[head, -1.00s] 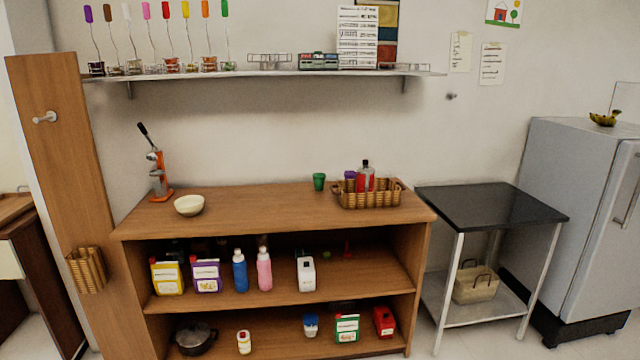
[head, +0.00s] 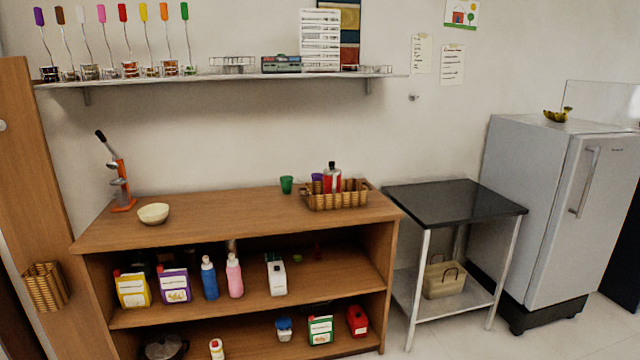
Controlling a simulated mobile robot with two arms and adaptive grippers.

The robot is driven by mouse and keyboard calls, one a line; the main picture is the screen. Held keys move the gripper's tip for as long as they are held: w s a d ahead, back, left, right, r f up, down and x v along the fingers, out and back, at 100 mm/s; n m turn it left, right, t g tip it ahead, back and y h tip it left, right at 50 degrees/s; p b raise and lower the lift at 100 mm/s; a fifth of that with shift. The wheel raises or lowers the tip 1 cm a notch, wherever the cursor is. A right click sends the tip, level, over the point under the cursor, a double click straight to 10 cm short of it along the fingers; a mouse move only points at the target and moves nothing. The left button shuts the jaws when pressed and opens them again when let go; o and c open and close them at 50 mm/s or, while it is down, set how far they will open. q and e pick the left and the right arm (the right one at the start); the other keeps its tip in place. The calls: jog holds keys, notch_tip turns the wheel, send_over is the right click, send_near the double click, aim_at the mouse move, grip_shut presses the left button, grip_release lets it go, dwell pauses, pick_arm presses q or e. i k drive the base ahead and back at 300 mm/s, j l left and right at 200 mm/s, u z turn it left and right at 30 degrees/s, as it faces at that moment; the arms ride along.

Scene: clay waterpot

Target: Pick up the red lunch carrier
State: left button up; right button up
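A small red container (head: 357,321) stands on the bottom shelf of the wooden shelf unit, at its right end. It could be the red lunch carrier, but it is too small to tell. It stands just right of a green-and-white package (head: 320,330). A red bottle with a dark cap (head: 332,178) stands in the wicker basket (head: 352,198) on the unit's top. Neither of my grippers is in view.
The wooden unit (head: 230,215) holds a bowl (head: 153,213), a green cup (head: 286,185) and several bottles and packages. A dark-topped table (head: 455,203) stands between it and the fridge (head: 540,200). The table top is clear.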

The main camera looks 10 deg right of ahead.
aim_at(332, 177)
jog(key=i+l+z, duration=0.1)
jog(key=i+z, duration=0.25)
jog(key=i, duration=1)
